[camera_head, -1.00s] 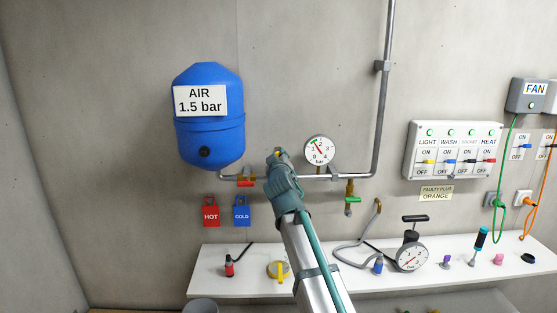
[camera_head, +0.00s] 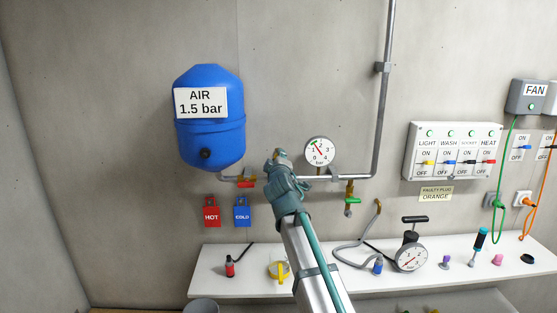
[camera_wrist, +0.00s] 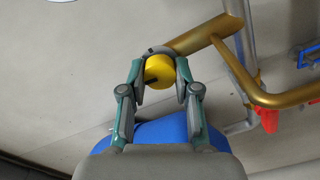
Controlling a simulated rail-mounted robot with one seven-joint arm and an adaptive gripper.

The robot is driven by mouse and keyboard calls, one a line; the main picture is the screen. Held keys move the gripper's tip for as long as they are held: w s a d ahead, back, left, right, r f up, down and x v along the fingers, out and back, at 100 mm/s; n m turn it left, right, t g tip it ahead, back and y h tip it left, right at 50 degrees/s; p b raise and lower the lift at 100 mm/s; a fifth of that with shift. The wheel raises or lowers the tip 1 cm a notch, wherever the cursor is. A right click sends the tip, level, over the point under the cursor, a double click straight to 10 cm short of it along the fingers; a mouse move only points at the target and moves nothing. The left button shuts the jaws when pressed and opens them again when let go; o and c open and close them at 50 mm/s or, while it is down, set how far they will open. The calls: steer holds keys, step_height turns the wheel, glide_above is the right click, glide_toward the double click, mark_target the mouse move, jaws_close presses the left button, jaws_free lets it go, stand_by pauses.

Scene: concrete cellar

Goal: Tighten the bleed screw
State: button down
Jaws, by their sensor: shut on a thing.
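The bleed screw (camera_wrist: 158,71) shows as a yellow round knob with a dark slot or mark, at the end of a brass pipe fitting (camera_wrist: 204,38) in the wrist view. My gripper (camera_wrist: 160,78) has one finger on each side of the knob and is shut on it. In the head view my gripper (camera_head: 279,155) is up at the wall pipe, between the blue air tank and the pressure gauge (camera_head: 319,151), and it hides the screw. The gauge needle points to the upper left part of its dial.
The blue air tank (camera_head: 208,135) hangs left of my gripper. A red-handled valve (camera_head: 246,184) and a green-handled valve (camera_head: 351,200) sit on the pipe on either side. Red and blue tags hang below. A white shelf (camera_head: 215,283) with several tools runs underneath.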

steer(key=c, duration=0.8)
jaws_free()
steer(key=shift+s, duration=0.1)
steer(key=s, duration=0.4)
steer(key=s+d, duration=0.1)
steer(key=s, duration=0.6)
steer(key=shift+s+d, duration=0.3)
steer(key=shift+s, duration=0.05)
